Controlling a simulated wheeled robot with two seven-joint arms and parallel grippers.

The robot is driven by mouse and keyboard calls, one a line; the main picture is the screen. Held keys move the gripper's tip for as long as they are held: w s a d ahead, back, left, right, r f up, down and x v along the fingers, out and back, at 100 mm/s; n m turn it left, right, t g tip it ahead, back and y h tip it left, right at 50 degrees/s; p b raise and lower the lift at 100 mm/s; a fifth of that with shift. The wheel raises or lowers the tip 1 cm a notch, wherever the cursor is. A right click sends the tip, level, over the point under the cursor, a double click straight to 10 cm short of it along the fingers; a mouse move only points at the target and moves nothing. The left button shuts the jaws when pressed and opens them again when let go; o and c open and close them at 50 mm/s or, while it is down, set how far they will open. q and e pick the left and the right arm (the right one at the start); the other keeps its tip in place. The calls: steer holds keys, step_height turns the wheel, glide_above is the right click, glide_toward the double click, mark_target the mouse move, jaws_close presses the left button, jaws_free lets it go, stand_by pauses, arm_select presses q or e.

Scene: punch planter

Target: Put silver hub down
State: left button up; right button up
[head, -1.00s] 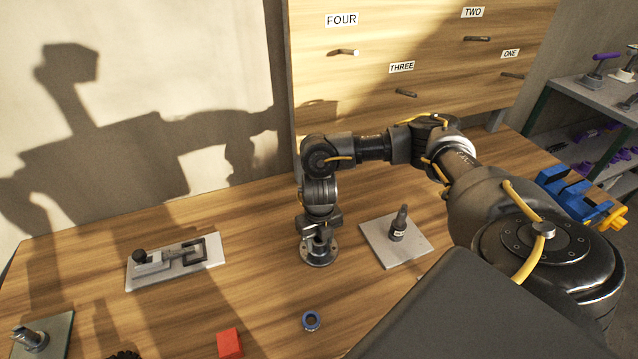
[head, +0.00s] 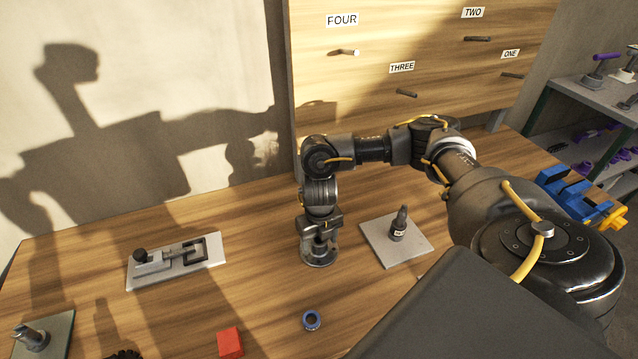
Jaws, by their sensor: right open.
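The silver hub (head: 319,257) is a round flanged metal piece resting on the wooden table, near the middle of the head view. My right gripper (head: 319,237) points straight down directly above it, with its open fingers around or just over the hub's upper part. The fingers partly hide the hub's centre, so I cannot tell whether they touch it. My left gripper is not in view.
A grey plate with an upright dark tool (head: 398,228) stands right of the hub.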

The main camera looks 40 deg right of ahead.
step_height(320, 180, up, 12)
stand_by(0.5)
stand_by(0.5)
